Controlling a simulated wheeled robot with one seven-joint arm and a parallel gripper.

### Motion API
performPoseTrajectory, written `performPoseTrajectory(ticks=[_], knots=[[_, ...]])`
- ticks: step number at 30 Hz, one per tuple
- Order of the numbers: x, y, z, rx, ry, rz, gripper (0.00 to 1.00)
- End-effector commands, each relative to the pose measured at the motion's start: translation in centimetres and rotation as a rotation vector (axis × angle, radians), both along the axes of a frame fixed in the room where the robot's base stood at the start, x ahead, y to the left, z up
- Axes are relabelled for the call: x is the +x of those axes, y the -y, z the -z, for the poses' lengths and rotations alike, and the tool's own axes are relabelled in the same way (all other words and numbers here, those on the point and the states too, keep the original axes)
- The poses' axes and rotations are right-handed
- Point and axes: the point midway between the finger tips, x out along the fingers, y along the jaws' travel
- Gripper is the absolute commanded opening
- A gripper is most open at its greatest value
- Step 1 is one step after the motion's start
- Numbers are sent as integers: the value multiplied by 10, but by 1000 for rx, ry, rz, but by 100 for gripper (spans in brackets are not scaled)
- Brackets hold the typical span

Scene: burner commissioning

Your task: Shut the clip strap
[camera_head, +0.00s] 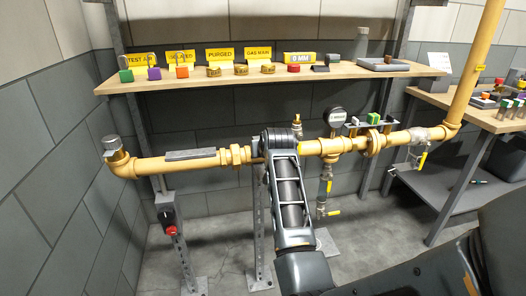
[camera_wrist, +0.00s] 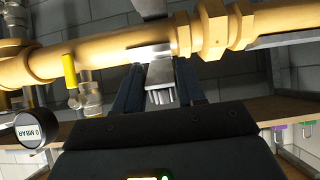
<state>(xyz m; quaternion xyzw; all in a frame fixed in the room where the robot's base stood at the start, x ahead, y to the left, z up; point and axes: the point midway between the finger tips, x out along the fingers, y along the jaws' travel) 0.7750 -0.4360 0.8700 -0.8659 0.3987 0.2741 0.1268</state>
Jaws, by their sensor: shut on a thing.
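The clip strap looks like the pale metal piece (camera_wrist: 156,53) lying against the yellow pipe (camera_wrist: 110,50) in the wrist view. My gripper (camera_wrist: 160,80) reaches to the pipe there, with one dark finger on each side of the metal piece, and is shut on it. A ribbed metal end (camera_wrist: 161,97) shows between the fingers. Whether the strap is closed around the pipe cannot be told. In the head view my arm hides the fingers and the strap, and the pipe (camera_head: 185,162) runs behind it.
A pressure gauge (camera_head: 337,117) and a valve branch (camera_head: 325,190) stand right of my arm. A wooden shelf (camera_head: 200,83) with yellow signs, padlocks and brass parts runs above the pipe. A red-knobbed switch box (camera_head: 168,222) hangs lower left. A side bench (camera_head: 470,115) stands right.

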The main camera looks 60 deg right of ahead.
Motion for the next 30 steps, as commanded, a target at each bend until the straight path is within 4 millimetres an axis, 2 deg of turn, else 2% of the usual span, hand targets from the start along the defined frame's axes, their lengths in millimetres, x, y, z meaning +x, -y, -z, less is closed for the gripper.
performPoseTrajectory(ticks=[1, 12, 19, 30], knots=[[-2, -3, 16, -29, 21, -4, 0], [-7, -11, 46, -197, 167, -4, 0], [-9, -12, 55, -256, 219, -2, 0], [-8, -12, 56, -286, 245, -2, 0]])
